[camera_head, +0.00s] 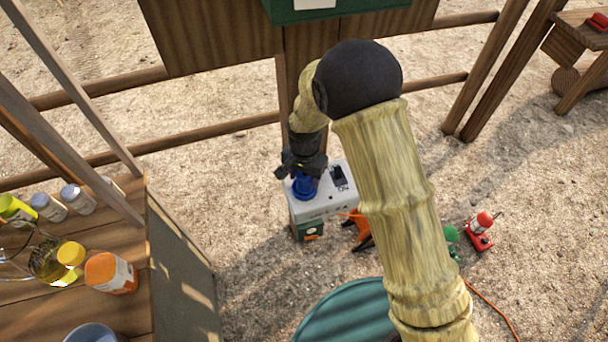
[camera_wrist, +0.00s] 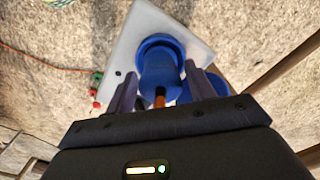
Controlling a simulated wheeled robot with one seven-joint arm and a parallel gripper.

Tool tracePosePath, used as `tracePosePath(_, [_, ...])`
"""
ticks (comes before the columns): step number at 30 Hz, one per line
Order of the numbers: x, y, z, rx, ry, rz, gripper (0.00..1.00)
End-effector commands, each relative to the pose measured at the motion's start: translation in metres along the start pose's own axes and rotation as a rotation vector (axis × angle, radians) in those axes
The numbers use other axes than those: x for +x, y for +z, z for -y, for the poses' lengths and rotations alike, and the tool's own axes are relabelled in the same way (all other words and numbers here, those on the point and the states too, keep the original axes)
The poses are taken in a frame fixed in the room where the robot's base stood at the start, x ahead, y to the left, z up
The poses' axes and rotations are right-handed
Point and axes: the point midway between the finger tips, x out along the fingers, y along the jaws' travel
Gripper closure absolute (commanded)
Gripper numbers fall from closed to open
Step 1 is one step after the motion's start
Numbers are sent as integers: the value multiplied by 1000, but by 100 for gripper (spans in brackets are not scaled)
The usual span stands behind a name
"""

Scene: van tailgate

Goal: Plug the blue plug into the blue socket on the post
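The blue plug (camera_head: 304,187) stands upright on the pale top of the post (camera_head: 322,207), straight below my gripper (camera_head: 304,170). In the wrist view the blue plug (camera_wrist: 160,75) sits between the two fingers of my gripper (camera_wrist: 160,82), which lie close along its sides and look shut on it. The plug's far end meets the round blue socket (camera_wrist: 158,45) on the pale plate (camera_wrist: 138,38). How deep it sits is hidden. A short orange cable shows at the plug's near end.
A wooden bench (camera_head: 130,318) with jars and cans stands at the left. A teal round lid (camera_head: 345,315) is at the bottom. A red item (camera_head: 480,238) and an orange cable lie on the ground right of the post. Wooden rails (camera_head: 235,125) run behind it.

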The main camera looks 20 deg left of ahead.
Motion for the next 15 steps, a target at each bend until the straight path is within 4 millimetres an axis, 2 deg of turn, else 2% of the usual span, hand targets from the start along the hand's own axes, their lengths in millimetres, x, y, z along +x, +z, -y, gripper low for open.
tracePosePath(10, [0, 0, 0, 0, 0, 0, 34])
tracePosePath(15, [-10, 0, 0, 0, -1, -1, 34])
